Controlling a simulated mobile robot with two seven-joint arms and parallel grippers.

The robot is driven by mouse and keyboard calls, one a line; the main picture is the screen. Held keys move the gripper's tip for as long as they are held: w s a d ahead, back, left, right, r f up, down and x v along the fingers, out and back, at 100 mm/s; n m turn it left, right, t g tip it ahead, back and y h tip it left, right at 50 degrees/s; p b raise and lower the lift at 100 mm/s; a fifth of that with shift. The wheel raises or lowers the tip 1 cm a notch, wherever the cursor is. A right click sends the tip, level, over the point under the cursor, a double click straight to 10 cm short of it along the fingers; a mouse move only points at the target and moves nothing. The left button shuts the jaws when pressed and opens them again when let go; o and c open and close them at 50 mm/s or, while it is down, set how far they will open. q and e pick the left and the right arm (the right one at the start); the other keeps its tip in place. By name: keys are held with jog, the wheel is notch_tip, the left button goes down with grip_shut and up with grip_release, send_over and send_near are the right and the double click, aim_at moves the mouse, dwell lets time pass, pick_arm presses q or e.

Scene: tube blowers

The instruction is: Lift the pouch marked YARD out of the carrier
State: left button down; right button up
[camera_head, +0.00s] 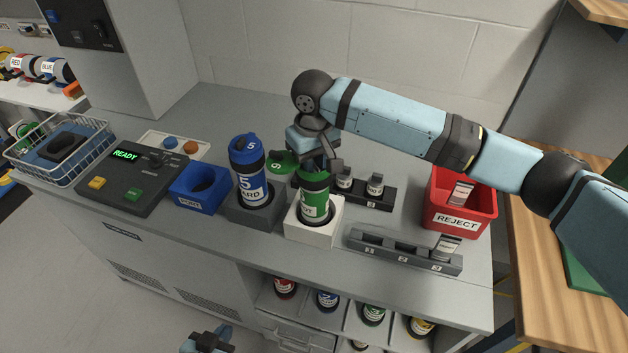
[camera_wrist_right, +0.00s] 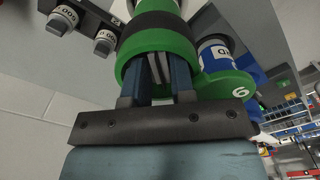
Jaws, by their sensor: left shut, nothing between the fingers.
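The green carrier (camera_head: 316,203) stands upright in a white block, its end open and its green lid (camera_head: 281,163), marked 6, swung aside. My right gripper (camera_head: 322,168) is over it, pointing down. In the right wrist view, the fingers of my right gripper (camera_wrist_right: 157,88) reach into the green rim (camera_wrist_right: 188,48). Thin pale-grey strips (camera_wrist_right: 157,66), possibly a pouch, show between the fingers. The fingertips are hidden inside, so I cannot tell if they grip it; no YARD mark on a pouch is readable. My left gripper (camera_head: 207,342) is shut and empty, low in front of the counter.
A blue carrier (camera_head: 249,170) marked 5 stands close left in a grey block. A small rack (camera_head: 380,201) is right behind, a numbered rack (camera_head: 405,255) in front, and a red REJECT bin (camera_head: 435,205) at right. A control panel (camera_head: 140,180) reads READY.

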jog(key=shift+s+d+f, duration=0.1)
jog(key=shift+s+f, duration=0.15)
jog(key=shift+f, duration=0.25)
jog(key=shift+s+d+f, duration=0.1)
jog(key=shift+s+f, duration=0.15)
jog(key=shift+f, duration=0.25)
jog(key=shift+w+f, duration=0.1)
jog(key=shift+f, duration=0.05)
jog(key=shift+c, duration=0.4)
jog(key=c, duration=0.3)
grip_shut()
jog(key=shift+w, duration=0.1)
jog(key=shift+r, duration=0.35)
notch_tip(320, 180, up, 20)
jog(key=b, duration=0.1)
jog(key=shift+w+a+f, duration=0.15)
jog(key=shift+w, duration=0.15)
